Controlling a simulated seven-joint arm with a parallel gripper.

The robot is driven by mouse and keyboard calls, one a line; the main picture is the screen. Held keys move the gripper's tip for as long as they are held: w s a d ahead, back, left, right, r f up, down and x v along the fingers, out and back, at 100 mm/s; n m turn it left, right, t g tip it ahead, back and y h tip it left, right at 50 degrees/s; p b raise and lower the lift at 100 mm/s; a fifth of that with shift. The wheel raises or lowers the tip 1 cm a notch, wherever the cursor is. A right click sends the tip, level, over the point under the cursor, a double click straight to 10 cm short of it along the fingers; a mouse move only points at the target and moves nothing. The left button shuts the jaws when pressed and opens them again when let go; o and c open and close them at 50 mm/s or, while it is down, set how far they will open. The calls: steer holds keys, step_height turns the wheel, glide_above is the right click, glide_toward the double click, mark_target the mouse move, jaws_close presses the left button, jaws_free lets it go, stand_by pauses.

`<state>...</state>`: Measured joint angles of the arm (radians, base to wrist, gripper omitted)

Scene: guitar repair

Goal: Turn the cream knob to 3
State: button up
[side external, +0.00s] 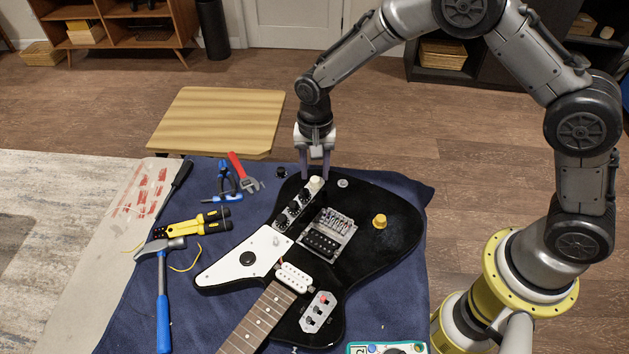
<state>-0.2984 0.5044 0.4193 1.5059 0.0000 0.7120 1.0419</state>
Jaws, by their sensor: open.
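The cream knob (316,184) stands at the upper end of a row of black knobs (293,210) on the black guitar (375,215). My gripper (316,175) points straight down over the guitar's upper end. Its two fingers are apart, and the cream knob lies just below and between them in the picture. I cannot tell whether the fingers reach down around the knob or touch it. The knob's number markings are too small to read.
The guitar lies on a blue cloth (400,290). A small silver knob (342,183) is close right of the cream knob. A wooden stool (217,120) stands behind.

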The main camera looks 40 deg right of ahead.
steer(key=shift+f, duration=1.15)
steer(key=shift+r, duration=0.15)
stand_by(0.7)
jaws_close()
steer(key=m, duration=0.5)
steer(key=shift+m, duration=0.4)
steer(key=m, duration=0.6)
jaws_free()
